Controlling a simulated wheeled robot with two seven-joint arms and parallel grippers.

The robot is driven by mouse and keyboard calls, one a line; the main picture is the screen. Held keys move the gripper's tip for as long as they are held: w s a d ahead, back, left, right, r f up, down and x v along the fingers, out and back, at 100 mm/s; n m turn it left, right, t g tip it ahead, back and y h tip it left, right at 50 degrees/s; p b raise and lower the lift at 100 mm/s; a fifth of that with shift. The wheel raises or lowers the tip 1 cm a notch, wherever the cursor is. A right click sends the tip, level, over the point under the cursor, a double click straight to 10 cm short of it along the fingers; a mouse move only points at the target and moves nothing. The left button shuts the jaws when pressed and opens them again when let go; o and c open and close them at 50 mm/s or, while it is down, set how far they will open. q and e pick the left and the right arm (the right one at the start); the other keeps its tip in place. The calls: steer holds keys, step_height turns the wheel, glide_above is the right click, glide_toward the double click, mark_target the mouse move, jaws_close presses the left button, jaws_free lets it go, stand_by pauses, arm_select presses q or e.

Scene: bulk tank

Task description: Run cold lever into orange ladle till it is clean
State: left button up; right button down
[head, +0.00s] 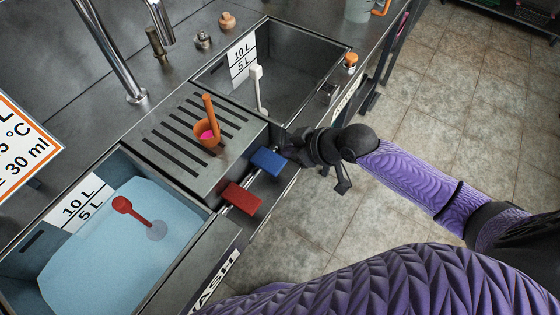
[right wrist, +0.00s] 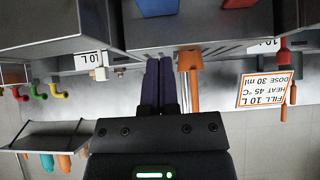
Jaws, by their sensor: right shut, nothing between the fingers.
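The orange ladle (head: 207,138) stands on the slotted metal drainboard between the two basins, its handle pointing up, with bright pink stuff in its cup. The blue lever (head: 268,162), which I take for the cold one, is on the front face below the drainboard, right of the red lever (head: 240,198). My right gripper (head: 288,152) is shut and empty, close to the blue lever's right end; I cannot tell whether they touch. In the right wrist view its fingers (right wrist: 161,68) are together, with the blue lever (right wrist: 157,7) beyond them. My left gripper is out of view.
The left basin (head: 185,190) holds pale blue water and a red-handled plug (head: 122,204). The right basin (head: 318,48) looks empty, with a white upright handle (head: 257,88). A metal pipe (head: 108,50) rises behind the drainboard; no stream shows. Open floor (head: 440,130) lies right.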

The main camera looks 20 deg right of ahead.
mark_target(271, 161)
steer(key=b+x, duration=0.1)
steer(key=x, duration=0.3)
steer(key=shift+f, duration=0.15)
step_height(271, 161, down, 3)
steer(key=shift+r+b, duration=0.15)
steer(key=shift+b, duration=0.7)
steer(key=shift+f, duration=0.5)
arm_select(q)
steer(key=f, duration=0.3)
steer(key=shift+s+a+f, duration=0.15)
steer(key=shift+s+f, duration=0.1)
